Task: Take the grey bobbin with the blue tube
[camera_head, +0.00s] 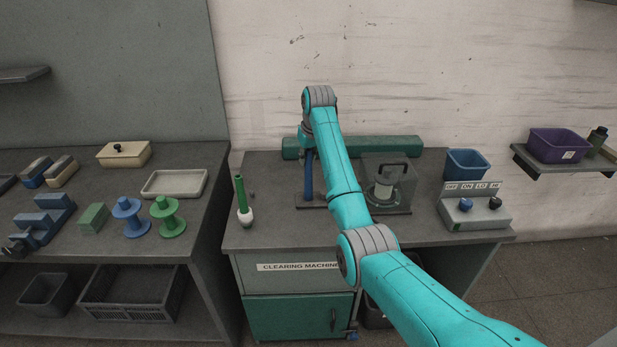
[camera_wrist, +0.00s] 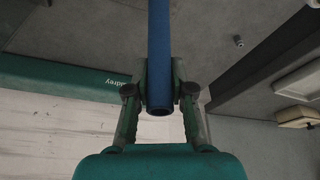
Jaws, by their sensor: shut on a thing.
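The blue tube (camera_head: 308,175) stands upright at the clearing machine, left of my arm in the head view. In the wrist view the blue tube (camera_wrist: 159,40) runs from the top edge down between the fingers. My gripper (camera_wrist: 160,85) is shut on it near its open end. In the head view my gripper is mostly hidden by my own arm, above the tube.
A green tube with a white winding (camera_head: 245,205) stands left on the machine top. A clear-covered unit (camera_head: 388,182) and a switch box (camera_head: 474,210) stand to the right. A long green cylinder (camera_head: 405,148) lies behind. The left table (camera_head: 100,240) holds several spools and blocks.

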